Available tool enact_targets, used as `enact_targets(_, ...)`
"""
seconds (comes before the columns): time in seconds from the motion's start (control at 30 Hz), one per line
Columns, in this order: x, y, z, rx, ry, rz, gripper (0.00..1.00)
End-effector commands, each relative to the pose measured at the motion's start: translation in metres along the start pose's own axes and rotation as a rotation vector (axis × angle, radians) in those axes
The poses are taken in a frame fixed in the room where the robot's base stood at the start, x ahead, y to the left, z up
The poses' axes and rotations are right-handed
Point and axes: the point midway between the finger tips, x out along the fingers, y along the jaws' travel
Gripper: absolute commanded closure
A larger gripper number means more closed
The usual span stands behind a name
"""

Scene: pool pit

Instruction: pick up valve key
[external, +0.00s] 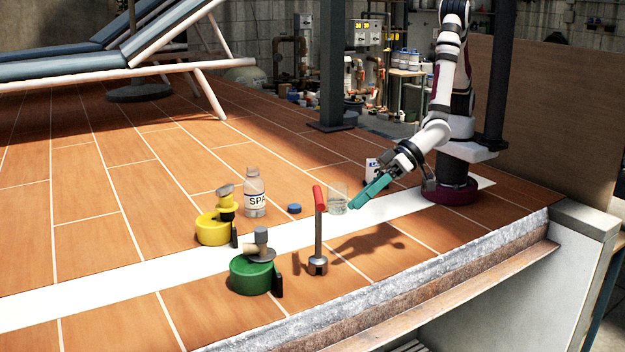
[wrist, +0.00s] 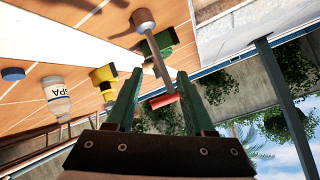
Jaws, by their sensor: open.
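The valve key (external: 318,235) stands upright on the terracotta tiles, with a red cross handle on top, a thin metal shaft and a grey socket at its foot. My gripper (external: 353,205) has teal fingers and is to the right of the key in the external view, apart from it and near the height of its handle. In the wrist view the key (wrist: 156,55) shows beyond my open fingers (wrist: 155,78), its red handle between the fingertips in the picture. Nothing is held.
A green canister (external: 250,275) and a yellow one (external: 212,228) stand left of the key. A SPA bottle (external: 254,195), a blue cap (external: 294,208) and a clear glass (external: 337,203) are behind. The deck's stone edge (external: 400,295) drops off in front.

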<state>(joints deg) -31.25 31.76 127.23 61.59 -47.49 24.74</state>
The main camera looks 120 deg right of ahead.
Motion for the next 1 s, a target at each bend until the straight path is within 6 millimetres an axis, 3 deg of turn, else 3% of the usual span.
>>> enact_targets(0.07,0.015,0.007,0.016,-0.1,0.185,0.027,0.46)
enact_targets(0.2,0.009,0.013,0.033,-0.318,0.472,0.033,0.46)
enact_targets(0.37,-0.001,0.011,0.044,-0.462,0.607,0.018,0.46)
enact_targets(0.47,0.012,0.01,0.034,-0.472,0.622,0.021,0.46)
enact_targets(0.7,0.067,0.002,-0.004,-0.472,0.621,0.02,0.46)
enact_targets(1.0,0.109,-0.007,-0.028,-0.472,0.621,0.02,0.46)
